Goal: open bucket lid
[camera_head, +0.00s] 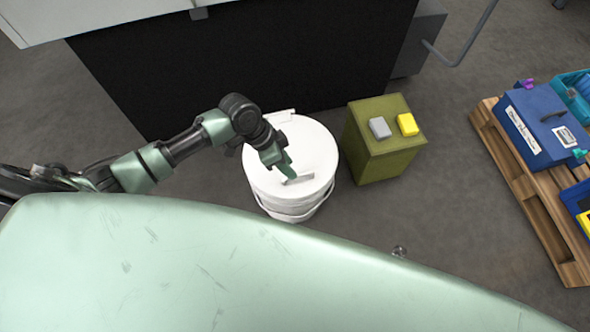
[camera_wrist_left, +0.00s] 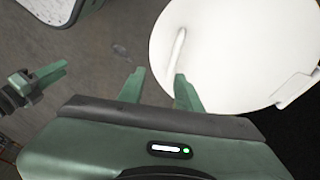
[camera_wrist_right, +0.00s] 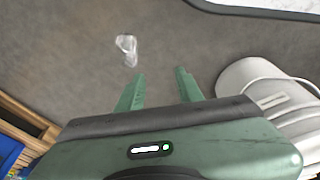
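The white bucket (camera_head: 290,208) stands on the floor with its white lid (camera_head: 312,146) on. A raised handle (camera_head: 299,181) is on the lid near its front edge. My left gripper (camera_head: 287,170) is over the lid beside this handle. In the left wrist view the left gripper (camera_wrist_left: 158,82) has its fingers apart with nothing between them; one fingertip is close to the lid handle (camera_wrist_left: 178,48), and contact cannot be told. My right gripper (camera_wrist_right: 160,82) is open and empty over the floor, with the bucket (camera_wrist_right: 268,88) to its right. It is hidden in the head view.
An olive box (camera_head: 385,150) with a grey and a yellow block on top stands right of the bucket. A black-fronted machine (camera_head: 250,60) is behind. A wooden pallet (camera_head: 530,195) with blue cases is at right. A small clear crumpled item (camera_wrist_right: 126,50) lies on the floor.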

